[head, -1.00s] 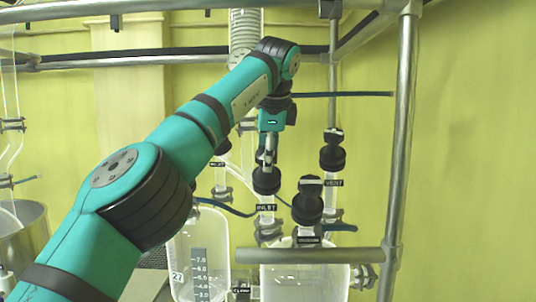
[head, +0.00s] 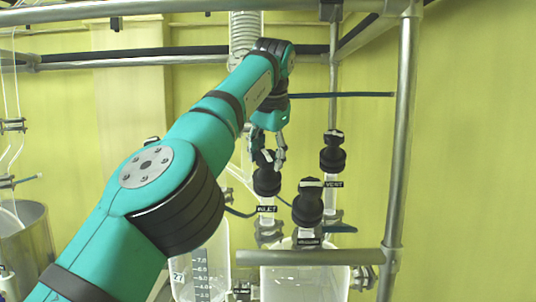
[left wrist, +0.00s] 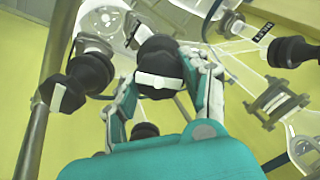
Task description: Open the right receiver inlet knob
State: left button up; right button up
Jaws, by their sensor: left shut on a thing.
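The right receiver inlet knob (head: 267,184) is black and stands upright above the INLET label (head: 266,209). Below it is the right receiver (head: 275,282), a clear vessel. My left gripper (head: 268,155) reaches down onto the knob from above, a finger on each side of its top. In the left wrist view the knob (left wrist: 160,70) shows a white bar across its top, and the fingers of my left gripper (left wrist: 165,85) are shut on it. The bar lies roughly across the picture there. My right gripper is in neither view.
A black VENT knob (head: 332,152) and a black vacuum knob (head: 308,203) stand close on the right. A metal rail (head: 310,257) crosses in front of the right receiver. A metal post (head: 400,160) rises further right. Another vessel (head: 207,265) stands left.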

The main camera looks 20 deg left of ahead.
pick_arm(q)
jog(key=shift+r+n, duration=0.1)
jog(key=shift+n, duration=0.6)
jog(key=o, duration=1.2)
